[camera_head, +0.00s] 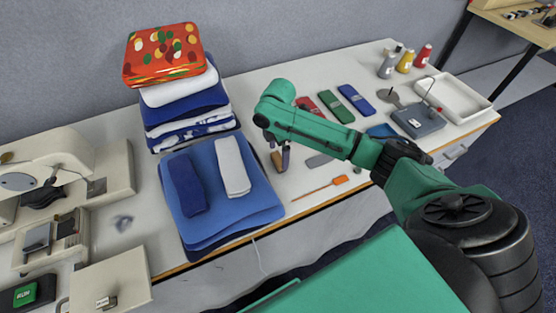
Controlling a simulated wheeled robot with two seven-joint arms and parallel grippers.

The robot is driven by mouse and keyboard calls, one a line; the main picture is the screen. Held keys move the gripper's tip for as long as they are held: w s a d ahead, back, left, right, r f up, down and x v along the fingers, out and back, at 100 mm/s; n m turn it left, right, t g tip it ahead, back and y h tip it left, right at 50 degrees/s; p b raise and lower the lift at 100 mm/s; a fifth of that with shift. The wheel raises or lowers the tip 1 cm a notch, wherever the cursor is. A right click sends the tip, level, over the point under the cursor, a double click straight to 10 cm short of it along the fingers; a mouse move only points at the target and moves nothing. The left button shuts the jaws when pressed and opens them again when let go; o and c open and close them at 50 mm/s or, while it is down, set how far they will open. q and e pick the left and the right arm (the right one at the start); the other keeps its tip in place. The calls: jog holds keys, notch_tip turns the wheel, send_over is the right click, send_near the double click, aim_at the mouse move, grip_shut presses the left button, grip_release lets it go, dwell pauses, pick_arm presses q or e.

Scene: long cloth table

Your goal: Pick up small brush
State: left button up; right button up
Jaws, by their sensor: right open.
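My right gripper (279,152) is over the table just right of the folded blue cloths, with its jaws pointing down and open. A small brown-and-dark item (277,161) lies right at its fingertips, partly hidden by them; it may be the small brush, but it is too small to tell. A thin orange tool (320,188) with a flat orange head lies near the front edge, to the right of and in front of the gripper. My left gripper is not in view.
A stack of folded cloths (185,105) stands at the back left, and blue cloths (255,200) lie in front of it. A sewing machine (105,170) is at the left. Folded coloured strips (338,106), a grey device (418,121), thread cones (405,61) and a white tray (462,100) are at the right.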

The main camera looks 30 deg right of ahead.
aim_at(279, 159)
notch_tip(279, 159, down, 4)
jog(key=shift+w+f+p, duration=0.1)
jog(key=shift+w+p, duration=0.05)
jog(key=shift+p, duration=0.15)
jog(key=shift+d, duration=0.1)
jog(key=c, duration=1.1)
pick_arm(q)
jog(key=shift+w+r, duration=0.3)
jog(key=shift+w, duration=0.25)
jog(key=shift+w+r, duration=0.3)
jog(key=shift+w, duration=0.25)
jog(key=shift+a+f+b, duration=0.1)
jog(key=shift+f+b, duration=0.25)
pick_arm(e)
jog(key=shift+r, duration=10)
